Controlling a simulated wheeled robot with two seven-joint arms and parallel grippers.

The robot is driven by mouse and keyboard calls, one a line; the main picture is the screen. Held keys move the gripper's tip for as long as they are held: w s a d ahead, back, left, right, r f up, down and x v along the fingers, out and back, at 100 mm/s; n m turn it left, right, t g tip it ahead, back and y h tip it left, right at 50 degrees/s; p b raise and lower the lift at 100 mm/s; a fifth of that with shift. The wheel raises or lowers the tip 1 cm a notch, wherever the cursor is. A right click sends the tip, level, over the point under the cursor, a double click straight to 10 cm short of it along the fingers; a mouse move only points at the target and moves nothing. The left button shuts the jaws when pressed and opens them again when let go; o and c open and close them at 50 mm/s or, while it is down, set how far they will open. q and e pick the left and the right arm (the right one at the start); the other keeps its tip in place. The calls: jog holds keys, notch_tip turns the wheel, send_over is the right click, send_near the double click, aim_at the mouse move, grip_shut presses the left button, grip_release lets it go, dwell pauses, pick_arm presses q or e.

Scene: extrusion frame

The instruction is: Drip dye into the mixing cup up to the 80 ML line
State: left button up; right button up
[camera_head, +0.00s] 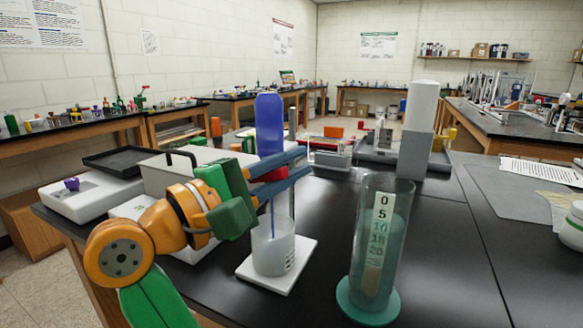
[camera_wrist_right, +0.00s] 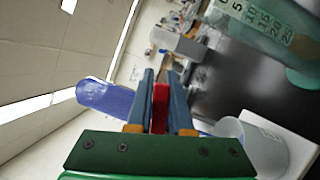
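The mixing cup (camera_head: 273,252), whitish and translucent with small marks on its right side, stands upright on a white square plate (camera_head: 298,262). My right gripper (camera_head: 285,170) is above the cup, its two blue fingers shut on the red collar of a blue dropper (camera_head: 269,125). The dropper is upright, bulb up, and a thin blue line runs from below the fingers into the cup; I cannot tell whether it is stem or dye. The wrist view also shows the blue bulb (camera_wrist_right: 105,97) and the cup (camera_wrist_right: 252,145). The cup's liquid level and 80 ML line are not readable. My left gripper is out of view.
A tall clear cylinder (camera_head: 382,235) with a scale and teal base stands right of the cup. Left are a white box (camera_head: 185,168) and a black tray (camera_head: 118,160). A grey-white stand (camera_head: 417,130) rises behind.

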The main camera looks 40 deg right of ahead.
aim_at(270, 177)
jog(key=o, duration=0.4)
jog(key=shift+c, duration=0.2)
jog(key=a, duration=0.7)
jog(key=shift+f+b, duration=0.3)
jog(key=shift+f, duration=0.1)
jog(key=shift+o, duration=0.2)
jog(key=shift+s, duration=0.1)
